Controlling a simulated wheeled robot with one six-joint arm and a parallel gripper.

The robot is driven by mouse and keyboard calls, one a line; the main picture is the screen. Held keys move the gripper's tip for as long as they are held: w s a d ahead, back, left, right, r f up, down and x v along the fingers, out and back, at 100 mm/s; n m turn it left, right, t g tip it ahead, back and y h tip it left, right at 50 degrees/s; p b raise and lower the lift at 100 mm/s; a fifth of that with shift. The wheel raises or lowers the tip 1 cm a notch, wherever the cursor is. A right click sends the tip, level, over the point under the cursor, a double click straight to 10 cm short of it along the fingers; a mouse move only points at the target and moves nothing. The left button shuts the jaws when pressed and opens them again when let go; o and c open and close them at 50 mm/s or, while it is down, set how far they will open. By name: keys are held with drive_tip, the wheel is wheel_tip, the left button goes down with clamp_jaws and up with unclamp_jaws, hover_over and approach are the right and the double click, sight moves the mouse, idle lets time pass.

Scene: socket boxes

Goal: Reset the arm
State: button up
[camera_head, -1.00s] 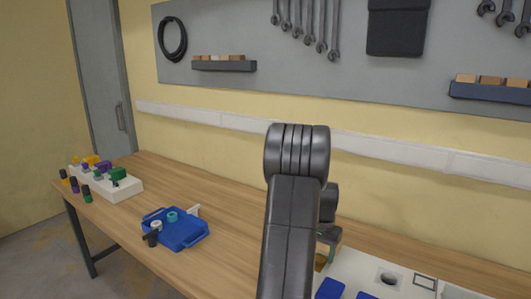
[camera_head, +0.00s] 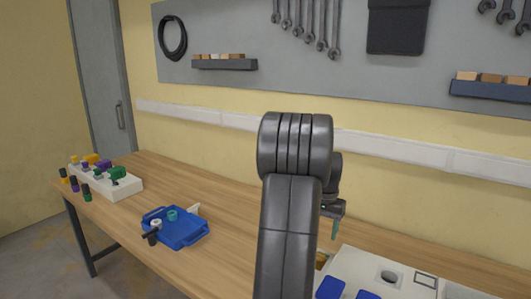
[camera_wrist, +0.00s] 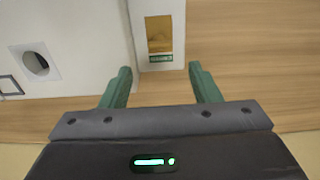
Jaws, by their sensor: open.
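My gripper (camera_wrist: 161,86) is open in the wrist view, with its two green fingers apart and nothing between them. In the head view my gripper (camera_head: 335,228) shows only in part behind my dark arm, above the right part of the wooden table (camera_head: 235,215). In the wrist view a white box (camera_wrist: 60,30) with a round dark hole lies ahead on the left. A narrow white holder with a wooden-coloured block (camera_wrist: 159,33) sits just beyond the fingertips, apart from them.
A blue tray (camera_head: 187,236) with small parts stands mid-table. A white rack (camera_head: 122,189) with coloured pieces is at the left end. The white socket box (camera_head: 410,280) with blue parts (camera_head: 330,288) is at the front right. A tool panel (camera_head: 300,60) hangs behind.

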wheel_tip(320, 180, up, 6)
drive_tip(key=f, duration=0.1)
wheel_tip(320, 180, down, 13)
drive_tip(key=shift+f+p, duration=0.15)
drive_tip(key=shift+p, duration=0.3)
drive_tip(key=shift+f+m, duration=0.15)
drive_tip(key=shift+m, duration=0.15)
drive_tip(key=m+p, duration=0.1)
drive_tip(key=m, duration=0.2)
drive_tip(key=shift+m, duration=0.4)
drive_tip(key=m+p, duration=0.1)
drive_tip(key=m, duration=0.4)
drive_tip(key=shift+m+p, duration=0.3)
wheel_tip(320, 180, up, 12)
drive_tip(key=b, duration=0.1)
